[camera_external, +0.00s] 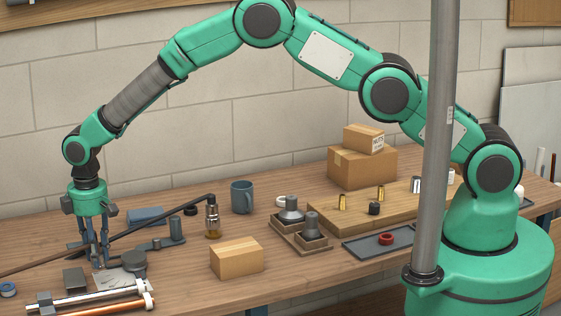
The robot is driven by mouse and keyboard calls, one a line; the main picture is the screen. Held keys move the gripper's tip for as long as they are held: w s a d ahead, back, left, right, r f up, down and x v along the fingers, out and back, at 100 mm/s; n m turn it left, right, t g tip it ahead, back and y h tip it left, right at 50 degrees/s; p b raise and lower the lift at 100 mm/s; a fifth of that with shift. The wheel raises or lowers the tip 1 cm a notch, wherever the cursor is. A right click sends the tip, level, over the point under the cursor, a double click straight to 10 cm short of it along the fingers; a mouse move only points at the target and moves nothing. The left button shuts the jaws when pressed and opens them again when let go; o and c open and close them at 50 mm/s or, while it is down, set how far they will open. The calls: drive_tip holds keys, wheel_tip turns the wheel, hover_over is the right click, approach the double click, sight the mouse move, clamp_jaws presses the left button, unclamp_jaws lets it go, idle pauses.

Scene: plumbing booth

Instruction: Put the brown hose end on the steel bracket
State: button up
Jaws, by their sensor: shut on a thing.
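The brown hose (40,262) comes in from the left edge and slants up to the right past my gripper's fingers. It looks darker beyond them and bends down at its far end (205,197), above an upright steel-and-amber piece (212,220); I cannot tell whether that piece is joined to the hose. My gripper (98,264) points straight down and is shut on the hose, though the exact contact is hard to see. A grey steel bracket (158,244) with an upright post lies right of the fingers, below the dark stretch of hose.
A blue mug (242,197), a small carton (236,257) and a two-part holder (300,237) stand to the right. White and copper pipes (95,300) lie at the front left. Grey plates (118,278) lie just below my gripper. A vertical pole (438,140) crosses the view.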

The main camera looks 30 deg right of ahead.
drive_tip(key=shift+w+a+f, duration=0.15)
drive_tip(key=shift+w+a, duration=0.6)
drive_tip(key=shift+a, duration=0.4)
drive_tip(key=shift+w+a+f, duration=0.1)
drive_tip(key=shift+w+a, duration=0.7)
drive_tip(key=shift+a, duration=0.3)
drive_tip(key=shift+w+a+f, duration=0.15)
drive_tip(key=shift+w+a, duration=0.6)
drive_tip(key=shift+a, duration=0.4)
drive_tip(key=shift+f, duration=1.75)
drive_tip(key=shift+f, duration=0.15)
drive_tip(key=o, duration=1.2)
drive_tip(key=shift+c, duration=0.2)
wheel_tip(320, 180, up, 12)
